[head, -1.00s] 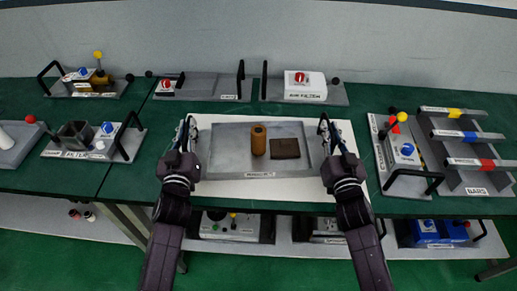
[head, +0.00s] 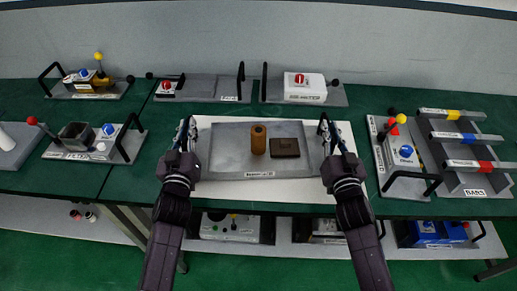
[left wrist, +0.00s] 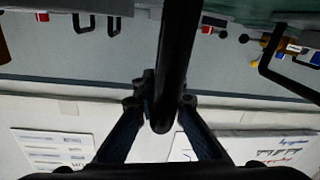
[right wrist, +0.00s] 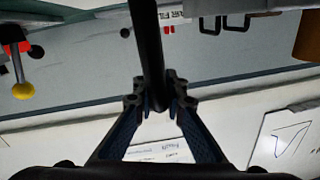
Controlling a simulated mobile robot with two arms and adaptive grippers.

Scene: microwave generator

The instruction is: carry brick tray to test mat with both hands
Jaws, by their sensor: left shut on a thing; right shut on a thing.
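The grey brick tray (head: 225,170) is over the white test mat (head: 345,133) in the middle of the green table. A brown cylinder (head: 258,139) stands upright on the tray and a dark brown brick (head: 285,148) lies beside it. My left gripper (head: 186,133) is at the tray's left side and my right gripper (head: 327,132) at its right side. In the left wrist view my fingers (left wrist: 160,115) are shut on a black handle bar. In the right wrist view the fingers (right wrist: 158,100) are shut on the other handle bar. I cannot tell whether the tray touches the mat.
Trays with handles and knobs stand behind, such as one with a white box (head: 304,88). A filter tray (head: 93,143) is at the left. A bars rack (head: 470,150) and a tray with a blue knob (head: 402,150) are close on the right.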

